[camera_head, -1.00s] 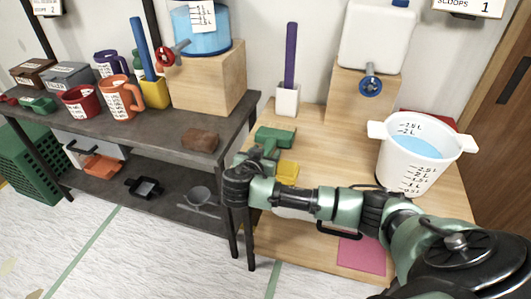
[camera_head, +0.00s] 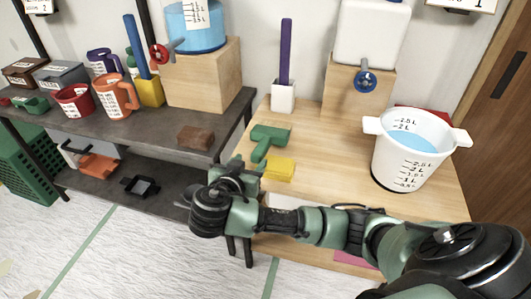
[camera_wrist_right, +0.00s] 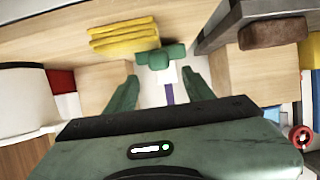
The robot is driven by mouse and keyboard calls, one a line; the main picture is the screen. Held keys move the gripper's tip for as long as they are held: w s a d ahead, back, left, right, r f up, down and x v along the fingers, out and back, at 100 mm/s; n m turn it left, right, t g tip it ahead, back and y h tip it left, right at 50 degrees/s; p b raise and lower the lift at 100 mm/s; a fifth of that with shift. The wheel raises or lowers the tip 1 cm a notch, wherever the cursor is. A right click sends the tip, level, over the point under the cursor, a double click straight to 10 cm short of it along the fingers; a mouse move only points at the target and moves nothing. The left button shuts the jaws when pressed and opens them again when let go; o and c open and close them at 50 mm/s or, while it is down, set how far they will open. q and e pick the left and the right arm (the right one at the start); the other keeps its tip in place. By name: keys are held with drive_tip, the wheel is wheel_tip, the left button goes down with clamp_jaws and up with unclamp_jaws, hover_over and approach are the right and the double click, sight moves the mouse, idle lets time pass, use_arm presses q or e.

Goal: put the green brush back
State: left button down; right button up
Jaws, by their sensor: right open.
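The green brush (camera_head: 270,139) lies on the wooden table, near its left edge, with its broad head toward the back. In the right wrist view the green brush (camera_wrist_right: 156,58) shows just ahead of my fingers, roughly centred between them; only part of it is seen there. My right gripper (camera_head: 247,169) is open and empty, close to the near end of the brush in the head view. Its two green fingers (camera_wrist_right: 160,76) are spread in the right wrist view. The fingers are partly hidden by the wrist in the head view. My left gripper is not in view.
A yellow sponge-like block (camera_head: 279,168) lies right beside the brush. A white holder (camera_head: 283,97) with a purple stick stands behind. A white measuring bucket (camera_head: 385,165) of blue liquid stands right. The dark shelf (camera_head: 219,125) with a brown block (camera_head: 196,137) is left.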

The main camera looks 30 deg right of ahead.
drive_tip(key=shift+s+a, duration=0.1)
drive_tip(key=w+a+f+n+y, duration=0.2)
drive_tip(key=a+f+n+y, duration=0.8)
drive_tip(key=f, duration=0.5)
drive_tip(key=s+f+n+g, duration=0.1)
drive_tip(key=s+f, duration=0.2)
drive_tip(key=f, duration=0.6)
drive_tip(key=s+f+g, duration=0.1)
drive_tip(key=s+f, duration=0.3)
drive_tip(key=f, duration=0.6)
drive_tip(key=s+d+f+g, duration=0.2)
drive_tip(key=s+d+f, duration=0.1)
drive_tip(key=s+f, duration=0.8)
drive_tip(key=s+d+f+g, duration=0.1)
drive_tip(key=s+f, duration=0.3)
drive_tip(key=s, duration=0.5)
drive_tip(key=s+d+f+g, duration=0.1)
drive_tip(key=s+f, duration=0.4)
drive_tip(key=s, duration=0.5)
drive_tip(key=s+d+f+n+g, duration=0.1)
drive_tip(key=s+f, duration=0.3)
drive_tip(key=s, duration=0.5)
drive_tip(key=shift+s+d+f+g, duration=0.25)
drive_tip(key=shift+s+f+g, duration=0.05)
drive_tip(key=shift+g, duration=0.2)
